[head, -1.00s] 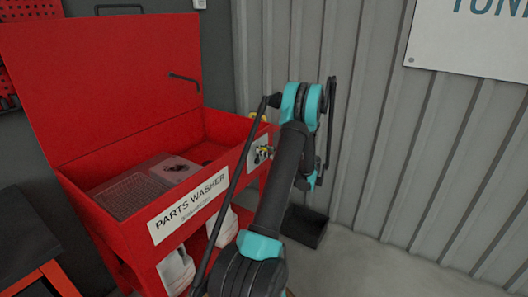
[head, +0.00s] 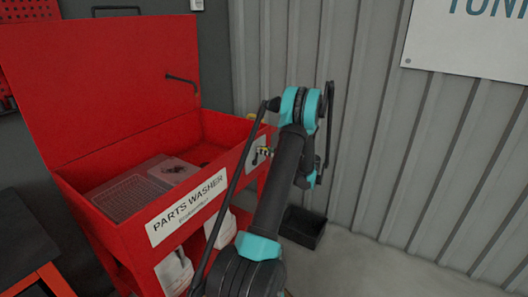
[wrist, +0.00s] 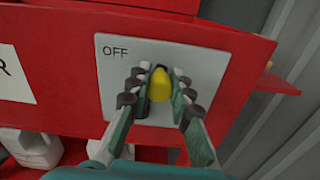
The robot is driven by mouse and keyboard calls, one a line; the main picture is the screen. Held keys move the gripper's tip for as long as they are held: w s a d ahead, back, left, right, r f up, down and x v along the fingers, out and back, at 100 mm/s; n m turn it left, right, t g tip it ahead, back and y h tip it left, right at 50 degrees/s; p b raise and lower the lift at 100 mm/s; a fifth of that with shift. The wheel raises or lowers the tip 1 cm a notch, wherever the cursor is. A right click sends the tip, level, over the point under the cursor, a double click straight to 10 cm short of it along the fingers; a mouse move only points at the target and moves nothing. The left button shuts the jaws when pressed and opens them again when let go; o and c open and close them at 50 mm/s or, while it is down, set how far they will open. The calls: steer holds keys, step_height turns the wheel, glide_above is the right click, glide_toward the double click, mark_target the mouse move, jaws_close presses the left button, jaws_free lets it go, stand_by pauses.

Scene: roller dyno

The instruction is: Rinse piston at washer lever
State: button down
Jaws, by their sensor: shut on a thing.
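The red parts washer (head: 130,165) stands open at the left of the head view. The yellow lever (wrist: 160,86) sticks out of a white panel marked OFF (wrist: 116,72) on the washer's red front. My gripper (wrist: 159,78) has one finger on each side of the lever's yellow end and is shut on it. In the head view my arm hides most of the gripper. A small dark thing (head: 173,169) lies on a light surface in the basin; it may be the piston, but it is too small to tell.
A black spout (head: 183,80) reaches out over the basin from the raised lid. A wire-mesh tray (head: 120,197) lies in the basin. White jugs (head: 175,273) stand under the washer. A black bin (head: 303,227) sits by the corrugated wall. The floor at the lower right is clear.

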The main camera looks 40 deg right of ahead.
steer(key=c, duration=1.3)
jaws_free()
steer(key=shift+s, duration=0.1)
steer(key=v, duration=1.2)
